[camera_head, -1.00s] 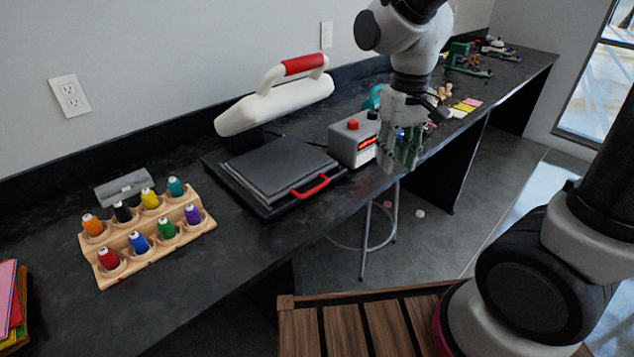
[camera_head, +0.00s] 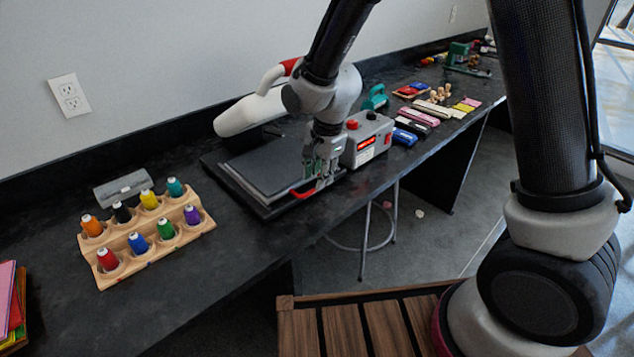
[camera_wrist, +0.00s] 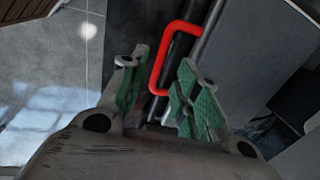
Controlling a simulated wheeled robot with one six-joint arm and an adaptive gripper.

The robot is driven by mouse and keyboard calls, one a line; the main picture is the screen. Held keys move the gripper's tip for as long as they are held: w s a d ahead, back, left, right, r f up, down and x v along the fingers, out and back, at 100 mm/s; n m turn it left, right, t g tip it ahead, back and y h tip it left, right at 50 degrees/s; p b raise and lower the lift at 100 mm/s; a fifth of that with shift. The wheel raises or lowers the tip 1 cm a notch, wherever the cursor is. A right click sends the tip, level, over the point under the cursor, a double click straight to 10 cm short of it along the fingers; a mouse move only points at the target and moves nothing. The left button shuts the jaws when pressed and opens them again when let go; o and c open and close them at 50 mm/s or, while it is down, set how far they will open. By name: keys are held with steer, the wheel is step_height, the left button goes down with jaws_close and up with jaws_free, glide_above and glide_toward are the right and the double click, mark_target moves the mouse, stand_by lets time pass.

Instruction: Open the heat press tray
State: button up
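The heat press stands on the black counter, with a white upper arm (camera_head: 240,115) raised at the back and a dark flat tray (camera_head: 262,168) below. The tray's red handle (camera_head: 303,191) is at its front right edge. My gripper (camera_head: 322,182) is low over the right end of that handle, pointing down. In the wrist view my gripper (camera_wrist: 158,98) is open, with green-padded fingers apart. The red handle (camera_wrist: 161,62) shows between and just beyond the fingertips there. I cannot tell whether a finger touches it. The tray appears closed under the press.
A wooden rack (camera_head: 150,240) of several thread spools is on the left. Colored blocks (camera_head: 418,117) lie farther right. A stool (camera_head: 362,235) stands below the counter edge.

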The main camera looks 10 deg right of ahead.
steer(key=shift+w+a+f, duration=0.1)
steer(key=shift+w+f, duration=0.05)
steer(key=shift+f, duration=0.7)
steer(key=shift+w+a+f, duration=0.1)
steer(key=shift+f, duration=0.7)
jaws_close()
steer(key=shift+d, duration=0.1)
